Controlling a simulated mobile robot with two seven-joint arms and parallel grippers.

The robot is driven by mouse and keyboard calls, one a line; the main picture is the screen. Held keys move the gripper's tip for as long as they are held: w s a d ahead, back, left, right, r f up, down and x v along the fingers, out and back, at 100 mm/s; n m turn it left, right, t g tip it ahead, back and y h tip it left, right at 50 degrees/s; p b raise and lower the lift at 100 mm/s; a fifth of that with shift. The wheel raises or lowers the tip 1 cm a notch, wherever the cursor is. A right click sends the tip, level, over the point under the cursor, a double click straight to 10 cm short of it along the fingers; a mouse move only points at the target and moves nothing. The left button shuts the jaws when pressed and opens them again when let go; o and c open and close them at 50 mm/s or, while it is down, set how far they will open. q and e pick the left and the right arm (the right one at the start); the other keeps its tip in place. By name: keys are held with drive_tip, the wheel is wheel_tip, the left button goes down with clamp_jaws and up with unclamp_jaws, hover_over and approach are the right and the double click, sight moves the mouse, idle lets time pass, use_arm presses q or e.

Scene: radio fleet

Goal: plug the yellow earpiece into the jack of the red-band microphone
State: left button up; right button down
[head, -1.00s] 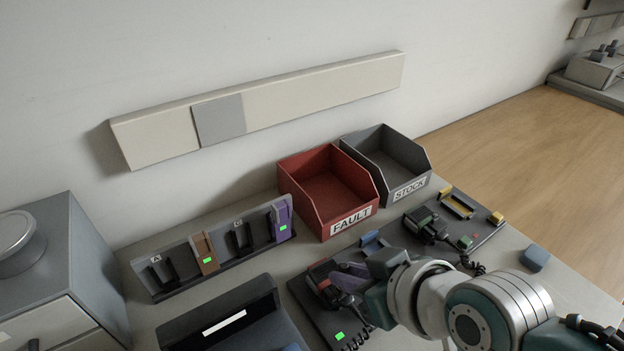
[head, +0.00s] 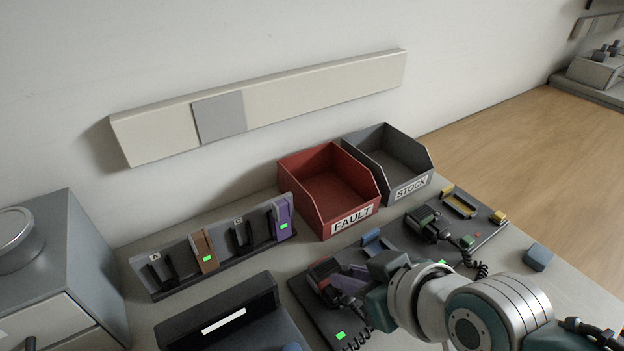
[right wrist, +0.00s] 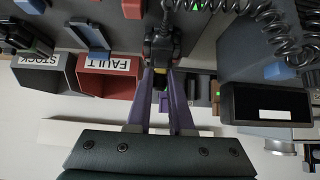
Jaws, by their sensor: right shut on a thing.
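The red-band microphone (head: 323,270) lies on the near dark board, partly covered by my right gripper. My right gripper (head: 352,280) has purple fingers and reaches in from the right, low over that board. In the right wrist view, its fingers (right wrist: 161,82) are shut on a small yellow piece, the yellow earpiece (right wrist: 160,72). The earpiece is right at the end of a dark microphone body (right wrist: 162,44). I cannot tell whether its plug is in the jack, because the fingers and the microphone hide the joint. My left gripper is not in view.
A green-band microphone (head: 426,222) sits on the far board, with a yellow-edged holder (head: 460,203) beside it. The red FAULT bin (head: 350,221) and grey STOCK bin (head: 412,187) stand behind. A charging rack (head: 160,289) and black box (head: 222,318) are left. Coiled cords (right wrist: 240,8) hang close.

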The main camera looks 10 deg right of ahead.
drive_tip(key=shift+f, duration=0.1)
drive_tip(key=c, duration=0.7)
unclamp_jaws()
drive_tip(key=shift+p+v, duration=1.75)
drive_tip(key=shift+v, duration=3.25)
